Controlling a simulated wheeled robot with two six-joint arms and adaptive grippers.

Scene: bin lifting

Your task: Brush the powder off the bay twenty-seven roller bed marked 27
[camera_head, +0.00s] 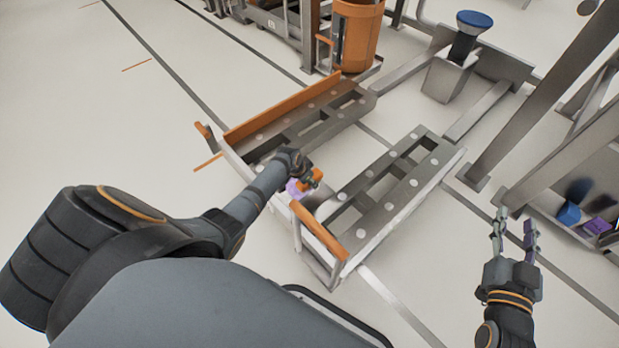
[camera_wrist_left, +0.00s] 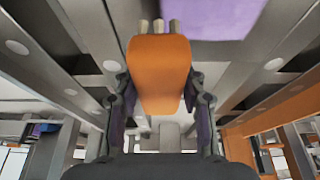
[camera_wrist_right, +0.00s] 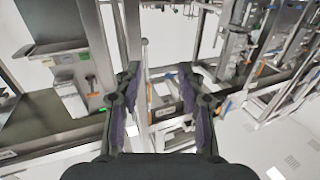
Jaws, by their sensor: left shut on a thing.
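The roller bed (camera_head: 395,203) is a grey frame of two slotted rails with pale round discs and orange end bars; no number 27 is readable. A flat purple patch, probably the powder (camera_head: 293,187), shows at its near middle, partly behind my left arm, and at the top of the left wrist view (camera_wrist_left: 225,15). My left gripper (camera_head: 310,180) is shut on an orange brush (camera_wrist_left: 160,75), whose pale bristle ends point towards the bed beside the purple patch. I cannot tell whether they touch. My right gripper (camera_head: 515,222) is open and empty, right of the bed.
An orange bin (camera_head: 358,35) stands behind the bed. A grey post with a blue top (camera_head: 472,22) stands at the back right. A steel frame with a blue item (camera_head: 569,213) and a purple item (camera_head: 597,226) is at the right edge. Pale floor at left is clear.

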